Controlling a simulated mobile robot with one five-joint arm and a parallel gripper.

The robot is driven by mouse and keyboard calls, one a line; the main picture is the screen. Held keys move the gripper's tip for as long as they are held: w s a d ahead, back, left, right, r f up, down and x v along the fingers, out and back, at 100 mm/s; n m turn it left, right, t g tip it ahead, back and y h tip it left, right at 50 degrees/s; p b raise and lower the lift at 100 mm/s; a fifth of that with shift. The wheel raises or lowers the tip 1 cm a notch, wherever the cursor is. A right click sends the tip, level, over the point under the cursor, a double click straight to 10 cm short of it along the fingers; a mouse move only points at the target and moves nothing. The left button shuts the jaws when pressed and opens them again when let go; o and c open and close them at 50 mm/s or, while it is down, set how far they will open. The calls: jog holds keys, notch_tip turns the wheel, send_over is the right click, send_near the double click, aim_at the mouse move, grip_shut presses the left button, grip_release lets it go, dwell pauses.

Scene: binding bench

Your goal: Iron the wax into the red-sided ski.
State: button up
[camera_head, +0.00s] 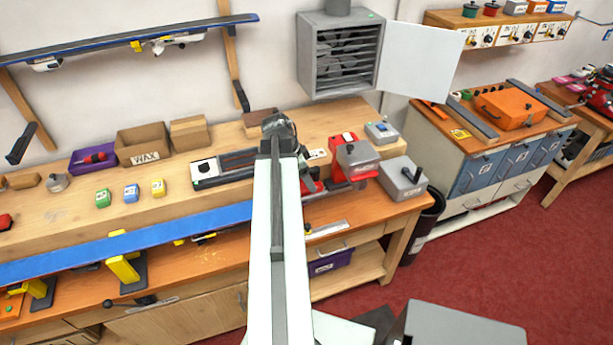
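A long ski with a blue upper face (130,240) lies along the front of the bench, held on yellow-and-black supports. My arm hides part of it, and I cannot make out a red side on it. Right of my arm there is a red piece (325,188); I cannot tell whether it belongs to a ski. Green (103,197), blue (131,193) and yellow (158,187) small blocks stand behind the ski.
A WAX box (144,145) and a purple bin (93,158) stand at the back left. Another blue-edged ski (110,42) hangs on a wall rack. A tool cabinet (490,160) stands right; red floor (480,260) lies clear.

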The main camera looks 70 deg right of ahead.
jog(key=shift+f+b, duration=0.85)
jog(key=shift+f, duration=0.05)
jog(key=shift+w+a+r, duration=0.15)
jog(key=shift+w+a, duration=0.95)
jog(key=shift+w, duration=0.2)
jog(key=shift+w+a, duration=1.05)
jog(key=shift+w, duration=0.25)
jog(key=shift+w+a, duration=1.15)
jog(key=shift+w, duration=0.3)
jog(key=shift+w+a+f, duration=0.2)
jog(key=shift+w+a, duration=0.95)
jog(key=shift+w, duration=0.2)
jog(key=shift+w+a, duration=1.1)
jog(key=shift+w, duration=0.25)
jog(key=shift+w+a, duration=1.1)
jog(key=shift+w, duration=0.2)
jog(key=shift+w, duration=0.1)
